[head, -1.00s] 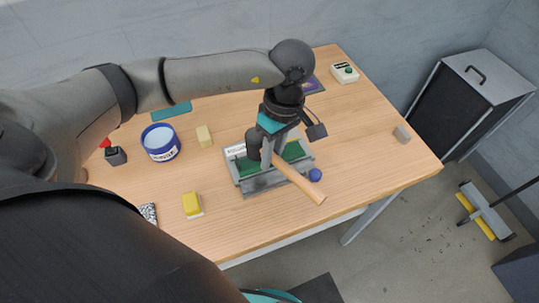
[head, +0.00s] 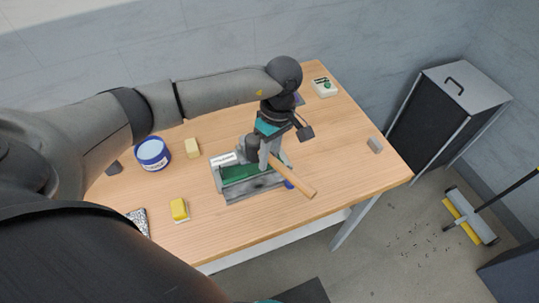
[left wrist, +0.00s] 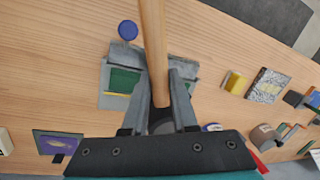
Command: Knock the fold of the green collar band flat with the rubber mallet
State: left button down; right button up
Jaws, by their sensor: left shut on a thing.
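The rubber mallet has a dark head (head: 253,148) and a pale wooden handle (head: 296,179). My left gripper (head: 266,162) is shut on the mallet's handle near the head. In the left wrist view the handle (left wrist: 152,40) runs up between the fingers (left wrist: 157,95). The green collar band (head: 238,174) lies in a grey metal holder (head: 243,196) on the table; it also shows in the left wrist view (left wrist: 125,80). The mallet is over the right part of the holder and hides part of the band. I cannot tell whether the head touches it. My right gripper is out of view.
A blue round thing (head: 289,184) is beside the holder, partly behind the handle. A grey block (head: 375,145) lies right. The table's right side is mostly clear.

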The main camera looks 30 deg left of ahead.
pick_arm(q)
notch_tip(320, 180, down, 6)
jog(key=b, duration=0.4)
jog(key=shift+f+b, duration=0.5)
jog(key=shift+b, duration=0.05)
jog(key=shift+r, duration=0.1)
jog(key=shift+r+p, duration=0.95)
jog(key=shift+r, duration=0.55)
jog(key=shift+f+b, duration=0.1)
jog(key=shift+b, duration=0.2)
